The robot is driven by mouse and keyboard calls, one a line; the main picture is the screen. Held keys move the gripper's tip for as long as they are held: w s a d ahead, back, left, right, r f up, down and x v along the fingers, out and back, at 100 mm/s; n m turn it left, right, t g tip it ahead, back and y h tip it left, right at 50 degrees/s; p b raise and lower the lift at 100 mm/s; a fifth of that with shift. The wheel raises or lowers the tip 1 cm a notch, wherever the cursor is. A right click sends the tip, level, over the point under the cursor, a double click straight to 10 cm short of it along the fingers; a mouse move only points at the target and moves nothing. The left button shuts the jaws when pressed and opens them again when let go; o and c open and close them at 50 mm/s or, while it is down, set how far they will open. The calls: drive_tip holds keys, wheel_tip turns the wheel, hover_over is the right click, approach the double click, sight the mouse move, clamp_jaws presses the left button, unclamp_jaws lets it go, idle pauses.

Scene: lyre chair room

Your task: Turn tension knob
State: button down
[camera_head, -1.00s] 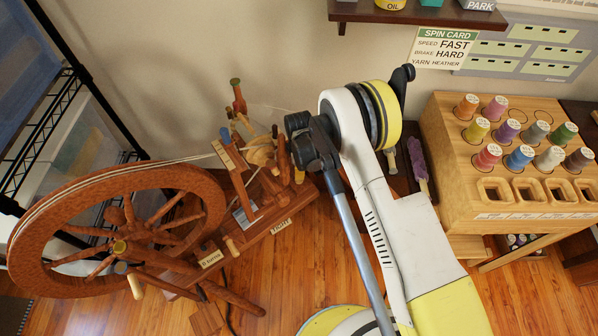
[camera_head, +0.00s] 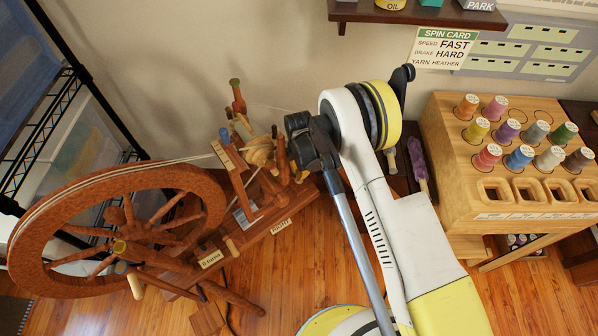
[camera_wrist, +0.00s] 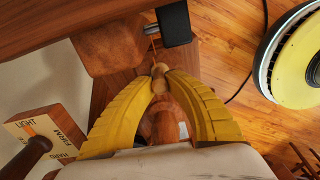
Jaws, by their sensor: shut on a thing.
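The wooden spinning wheel (camera_head: 195,190) stands at the left in the head view, with its large drive wheel and upright bobbin parts. In the wrist view my gripper (camera_wrist: 163,80) has its two yellow fingers closed in around a small turned wooden knob (camera_wrist: 160,70). Brown rounded wood also shows between the fingers, nearer the palm. In the head view my arm mostly hides the gripper; a little yellow shows beside the wheel's right end. A label block (camera_wrist: 45,130) reading LIGHT, FIRM and HARD is at the left in the wrist view, partly behind a dark peg.
A wooden rack (camera_head: 510,170) with several thread spools stands at the right. A wire shelf (camera_head: 50,110) stands behind the wheel at the left. A spin card (camera_head: 444,48) on the wall reads speed fast, brake hard, yarn heather. A shelf (camera_head: 420,15) overhangs at the top.

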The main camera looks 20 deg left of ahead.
idle(0.3)
drive_tip(key=c, duration=1.3)
unclamp_jaws()
drive_tip(key=shift+r, duration=0.1)
wheel_tip(320, 180, up, 12)
